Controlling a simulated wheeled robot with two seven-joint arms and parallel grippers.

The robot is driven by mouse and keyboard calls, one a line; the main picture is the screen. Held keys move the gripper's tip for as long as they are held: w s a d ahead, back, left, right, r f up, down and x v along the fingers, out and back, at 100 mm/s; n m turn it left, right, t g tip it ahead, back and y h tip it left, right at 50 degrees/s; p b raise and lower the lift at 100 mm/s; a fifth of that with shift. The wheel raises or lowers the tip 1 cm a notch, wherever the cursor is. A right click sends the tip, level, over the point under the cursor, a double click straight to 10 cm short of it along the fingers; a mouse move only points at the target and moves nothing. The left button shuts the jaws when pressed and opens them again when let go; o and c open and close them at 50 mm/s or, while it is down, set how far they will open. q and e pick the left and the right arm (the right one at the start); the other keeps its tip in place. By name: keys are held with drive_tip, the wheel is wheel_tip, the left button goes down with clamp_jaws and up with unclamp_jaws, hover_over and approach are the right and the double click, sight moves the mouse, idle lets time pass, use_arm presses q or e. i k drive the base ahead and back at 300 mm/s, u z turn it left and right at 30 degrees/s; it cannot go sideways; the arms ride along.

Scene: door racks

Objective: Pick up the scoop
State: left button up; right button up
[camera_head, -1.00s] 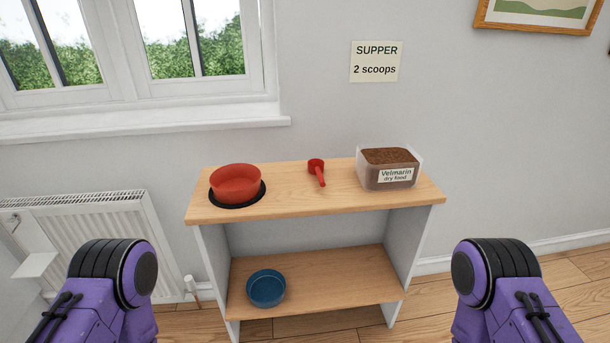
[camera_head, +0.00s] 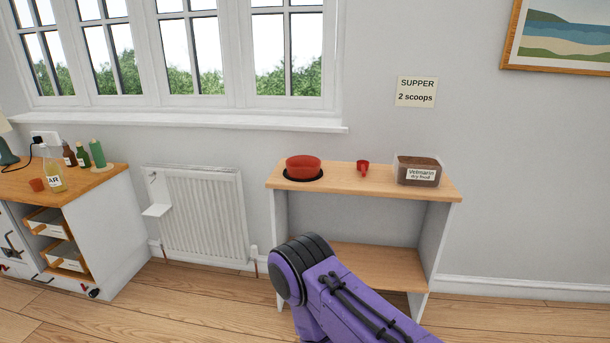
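The red scoop (camera_head: 363,168) lies on the top of the wooden shelf unit (camera_head: 437,189), with its handle toward me. It sits between a red bowl (camera_head: 304,167) on a black round mat and a clear tub of brown dry food (camera_head: 418,171) labelled "Velmarin dry food". A note on the wall above reads "SUPPER 2 scoops". One purple arm link of mine rises in front of the unit and hides part of its lower shelf. No gripper fingers show in this view.
A radiator (camera_head: 199,214) stands left of the unit under the window. A white cabinet (camera_head: 118,226) with bottles and open drawers is at the far left. The wooden floor (camera_head: 185,310) before the radiator looks clear.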

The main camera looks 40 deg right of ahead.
sight(363, 170)
drive_tip(key=u, duration=0.1)
drive_tip(key=i, duration=2.1)
drive_tip(key=z, duration=1.4)
drive_tip(key=i, duration=0.8)
drive_tip(key=z, duration=0.8)
